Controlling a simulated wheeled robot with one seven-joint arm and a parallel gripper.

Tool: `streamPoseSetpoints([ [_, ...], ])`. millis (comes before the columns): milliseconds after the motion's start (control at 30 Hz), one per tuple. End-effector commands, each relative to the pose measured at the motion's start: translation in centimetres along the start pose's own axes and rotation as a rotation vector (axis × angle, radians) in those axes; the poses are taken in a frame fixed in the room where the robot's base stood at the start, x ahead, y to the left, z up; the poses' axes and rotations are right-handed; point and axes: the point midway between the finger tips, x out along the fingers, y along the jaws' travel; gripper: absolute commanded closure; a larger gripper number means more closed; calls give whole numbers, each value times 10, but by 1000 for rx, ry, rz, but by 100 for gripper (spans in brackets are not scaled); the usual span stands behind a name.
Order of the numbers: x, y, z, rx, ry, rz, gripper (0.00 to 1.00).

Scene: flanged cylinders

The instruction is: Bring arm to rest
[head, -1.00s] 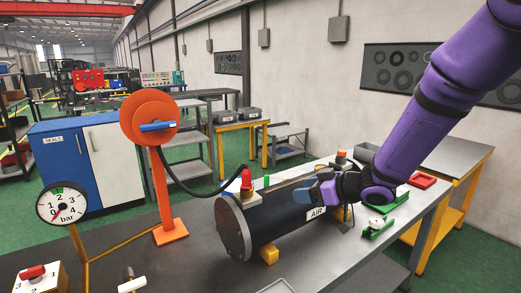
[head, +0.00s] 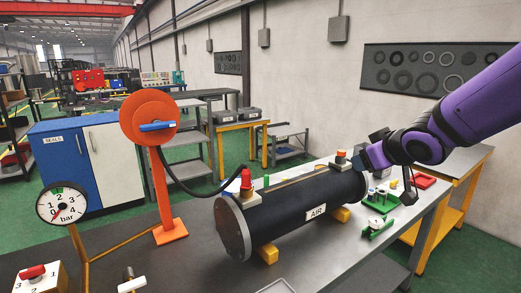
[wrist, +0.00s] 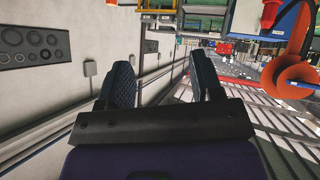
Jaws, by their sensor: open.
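My purple arm comes in from the right in the head view, and my gripper (head: 364,155) is near the right end of the black cylinder labelled AIR (head: 305,208). It is raised to about the height of the cylinder's top or a little above; the exact gap is hard to tell. In the wrist view my gripper (wrist: 157,75) has its two dark fingers spread apart with nothing between them. The cylinder lies on yellow supports (head: 268,254) on the bench, with a red fitting (head: 246,179) on top at its left end.
The grey bench (head: 190,265) carries a pressure gauge (head: 61,204), an orange stand with a round disc (head: 149,119) and a green tray (head: 381,201) of small parts. A wall panel of rings (head: 430,70) is behind my arm.

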Motion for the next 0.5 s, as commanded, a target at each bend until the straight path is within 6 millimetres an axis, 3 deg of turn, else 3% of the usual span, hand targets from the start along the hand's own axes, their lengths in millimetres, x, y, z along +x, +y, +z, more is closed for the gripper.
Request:
streamPoseSetpoints([
  [33,-20,8,2,24,-29,44,40],
  [233,-89,24,29,146,-184,154,40],
  [500,-180,4,77,324,-392,152,40],
])
